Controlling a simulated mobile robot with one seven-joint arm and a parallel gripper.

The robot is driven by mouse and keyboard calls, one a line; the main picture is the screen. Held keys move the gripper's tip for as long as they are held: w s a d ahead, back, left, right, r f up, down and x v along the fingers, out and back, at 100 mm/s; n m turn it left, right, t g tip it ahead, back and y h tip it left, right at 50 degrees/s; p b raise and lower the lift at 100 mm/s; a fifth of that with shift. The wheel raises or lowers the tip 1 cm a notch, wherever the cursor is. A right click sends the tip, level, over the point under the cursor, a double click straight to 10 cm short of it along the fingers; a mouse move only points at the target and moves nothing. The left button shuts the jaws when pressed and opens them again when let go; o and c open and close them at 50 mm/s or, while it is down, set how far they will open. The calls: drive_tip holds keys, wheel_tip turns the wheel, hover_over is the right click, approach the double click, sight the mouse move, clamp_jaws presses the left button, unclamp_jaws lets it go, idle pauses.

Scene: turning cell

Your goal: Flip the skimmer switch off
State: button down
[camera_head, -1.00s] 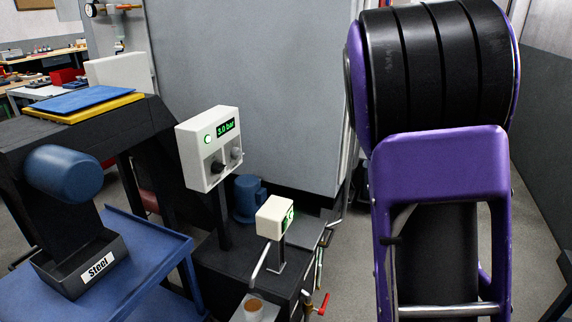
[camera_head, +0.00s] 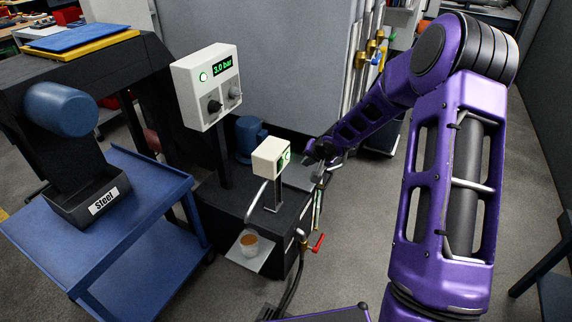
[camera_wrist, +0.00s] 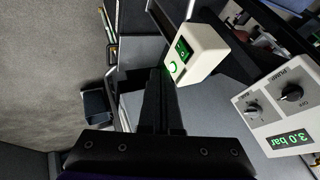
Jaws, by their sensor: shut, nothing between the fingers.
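The small cream box (camera_head: 271,158) stands on a thin post on the dark tank unit, and its side face shows a green lit switch. In the wrist view this box (camera_wrist: 203,50) shows the rocker switch (camera_wrist: 182,49) glowing green and a round green lamp (camera_wrist: 172,67). No readable name shows on it. My gripper (camera_head: 312,153) is just right of the box, apart from it in the head view. In the wrist view my shut, empty fingers (camera_wrist: 158,82) point toward the area beside the switch face; contact cannot be told.
A larger control box (camera_head: 206,85) reads 3.0 bar and has two knobs. A bent pipe and a cup (camera_head: 249,245) are in front of the small box. A red-handled valve (camera_head: 318,243) is lower right. A blue cart (camera_head: 110,225) stands left.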

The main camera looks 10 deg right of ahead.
idle(0.3)
drive_tip(key=b, duration=0.2)
approach(282, 165)
drive_tip(key=shift+d+x, duration=0.15)
drive_tip(key=shift+x, duration=1.25)
drive_tip(key=shift+d+x, duration=0.15)
drive_tip(key=shift+x, duration=1.25)
drive_tip(key=shift+s+f, duration=0.15)
drive_tip(key=shift+a+r+p, duration=0.35)
drive_tip(key=shift+r+p, duration=0.05)
drive_tip(key=shift+p, duration=0.6)
drive_tip(key=shift+w+f+g+h, duration=0.25)
drive_tip(key=shift+f+g+h, duration=0.05)
drive_tip(key=shift+r, duration=0.1)
